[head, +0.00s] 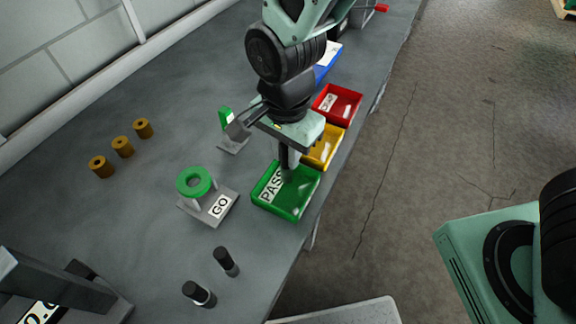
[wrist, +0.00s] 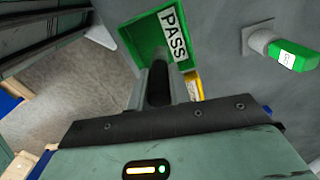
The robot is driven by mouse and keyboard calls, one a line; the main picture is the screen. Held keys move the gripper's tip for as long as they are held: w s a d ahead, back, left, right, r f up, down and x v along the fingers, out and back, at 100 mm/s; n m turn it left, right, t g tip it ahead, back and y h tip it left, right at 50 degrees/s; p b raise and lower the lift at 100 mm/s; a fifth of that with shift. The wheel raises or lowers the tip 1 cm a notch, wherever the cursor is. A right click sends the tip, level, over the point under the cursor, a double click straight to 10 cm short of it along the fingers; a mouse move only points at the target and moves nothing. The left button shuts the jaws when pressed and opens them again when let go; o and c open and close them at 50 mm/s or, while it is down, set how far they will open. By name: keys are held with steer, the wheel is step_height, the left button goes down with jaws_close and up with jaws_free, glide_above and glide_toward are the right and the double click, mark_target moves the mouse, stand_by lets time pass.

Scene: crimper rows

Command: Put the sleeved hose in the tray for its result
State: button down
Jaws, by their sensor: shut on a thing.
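My gripper (head: 288,166) points down over the green tray (head: 312,194) labelled PASS. It is shut on a dark cylindrical piece, the hose (wrist: 158,84), which shows between the fingers (wrist: 160,92) in the wrist view. Its lower end and any sleeve on it are hard to make out. In the head view the fingertips overlap the tray's opening; I cannot tell whether the hose touches the tray floor. The yellow tray (head: 326,154) and the red tray (head: 343,104) stand in a row beyond the green one.
Several brown cylinders (head: 122,146) line the left. The bench edge drops right of the trays.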

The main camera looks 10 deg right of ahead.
mark_target(286, 167)
steer(key=shift+f, duration=2.1)
steer(key=shift+f, duration=0.1)
steer(key=c, duration=1.3)
jaws_free()
steer(key=shift+f, duration=0.1)
